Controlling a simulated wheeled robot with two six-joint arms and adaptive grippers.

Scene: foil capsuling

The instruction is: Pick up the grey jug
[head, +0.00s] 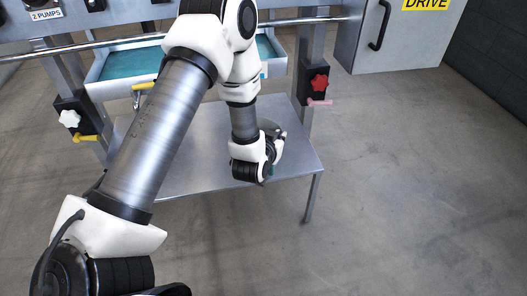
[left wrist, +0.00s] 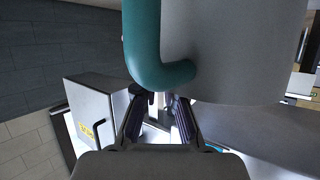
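The grey jug (left wrist: 228,45) fills the upper right of the left wrist view, with its thick teal handle (left wrist: 142,40) on its left side. My left gripper (left wrist: 160,98) is at the lower bend of this handle. Its two fingers lean inward with a narrow gap, and their tips are partly hidden by the handle. I cannot tell if they clamp it. In the head view my left gripper (head: 268,158) is over the right part of the metal shelf, and it hides most of the jug. My right gripper is not in view.
The low metal shelf (head: 185,175) has bare space left of the gripper. Above it are a teal-lined tray (head: 130,62), a rail, and posts with a white knob (head: 70,118) and a red knob (head: 319,83). A grey cabinet (head: 400,45) stands behind. The floor at right is clear.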

